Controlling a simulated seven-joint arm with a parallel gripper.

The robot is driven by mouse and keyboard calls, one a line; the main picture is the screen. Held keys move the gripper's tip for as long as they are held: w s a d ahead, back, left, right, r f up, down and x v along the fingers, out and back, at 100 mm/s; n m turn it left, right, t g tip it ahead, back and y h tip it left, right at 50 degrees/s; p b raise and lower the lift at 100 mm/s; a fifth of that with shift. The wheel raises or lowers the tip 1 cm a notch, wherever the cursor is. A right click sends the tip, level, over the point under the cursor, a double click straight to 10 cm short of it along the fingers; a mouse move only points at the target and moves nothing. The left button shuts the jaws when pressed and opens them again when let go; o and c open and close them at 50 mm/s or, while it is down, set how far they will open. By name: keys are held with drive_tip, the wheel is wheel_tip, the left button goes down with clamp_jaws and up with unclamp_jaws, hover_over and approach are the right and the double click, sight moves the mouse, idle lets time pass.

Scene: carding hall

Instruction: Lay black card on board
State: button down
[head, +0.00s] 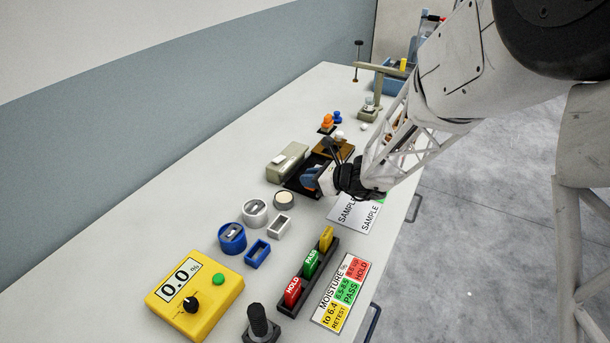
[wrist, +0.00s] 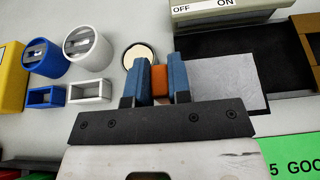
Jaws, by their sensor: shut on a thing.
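In the wrist view, my gripper (wrist: 160,78) has its two blue fingers closed on a small orange-brown block (wrist: 159,83). I cannot tell whether this is the grip of a larger thing. A flat black panel (wrist: 215,52) lies beside the fingers, with a grey square (wrist: 228,85) over part of it. I cannot tell which of these is the card. In the head view, my gripper (head: 312,178) is low over the near end of the black panel (head: 294,186). A brown board (head: 345,146) lies past the panel; its edge shows in the wrist view (wrist: 312,75).
An olive switch box (head: 288,162) stands beside the panel. Blue (head: 232,238) and white (head: 255,213) round pots and a round pale-topped dish (head: 284,199) stand nearer. A SAMPLE sheet (head: 352,215), a rack of coloured tags (head: 309,268) and a yellow meter (head: 193,292) are also on the table.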

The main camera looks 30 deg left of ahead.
drive_tip(key=shift+w+a+f, duration=0.15)
drive_tip(key=shift+w+a, duration=0.95)
drive_tip(key=shift+w, duration=0.1)
drive_tip(key=shift+w+a+f, duration=0.15)
drive_tip(key=shift+w+a, duration=0.9)
drive_tip(key=shift+w, duration=0.15)
drive_tip(key=shift+f, duration=0.1)
drive_tip(key=shift+f, duration=1.7)
drive_tip(key=shift+f, duration=0.1)
drive_tip(key=c, duration=1.1)
unclamp_jaws()
drive_tip(key=shift+o, duration=0.2)
drive_tip(key=shift+d+r, duration=0.15)
drive_tip(key=shift+r, duration=0.05)
drive_tip(key=v, duration=1.1)
drive_tip(key=shift+d, duration=0.35)
